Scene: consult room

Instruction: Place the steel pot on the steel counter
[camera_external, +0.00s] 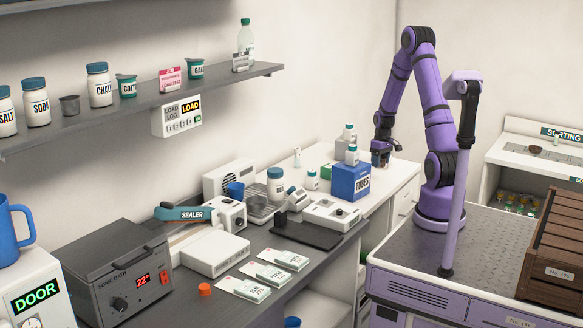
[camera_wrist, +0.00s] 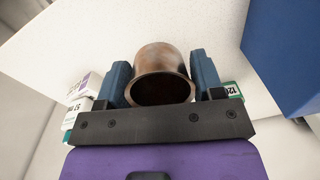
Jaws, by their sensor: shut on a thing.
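My gripper (camera_external: 381,155) is low over the white worktop at the far end, right of the blue TUBES box. In the wrist view its two blue fingers are closed on a small round pot (camera_wrist: 160,62), copper-brown and metallic, with its open mouth towards the camera. I cannot tell whether the pot touches the worktop. A small grey steel pot (camera_external: 70,105) stands on the wall shelf, apart from my gripper. I cannot tell which is the steel counter.
The blue TUBES box (camera_external: 350,181) with bottles on it stands close left of my gripper. The counter holds a steel-cased bath (camera_external: 120,272), a sealer (camera_external: 185,213), cartons (camera_external: 268,273) and a dark pad (camera_external: 306,232). A brown crate (camera_external: 556,240) is at right.

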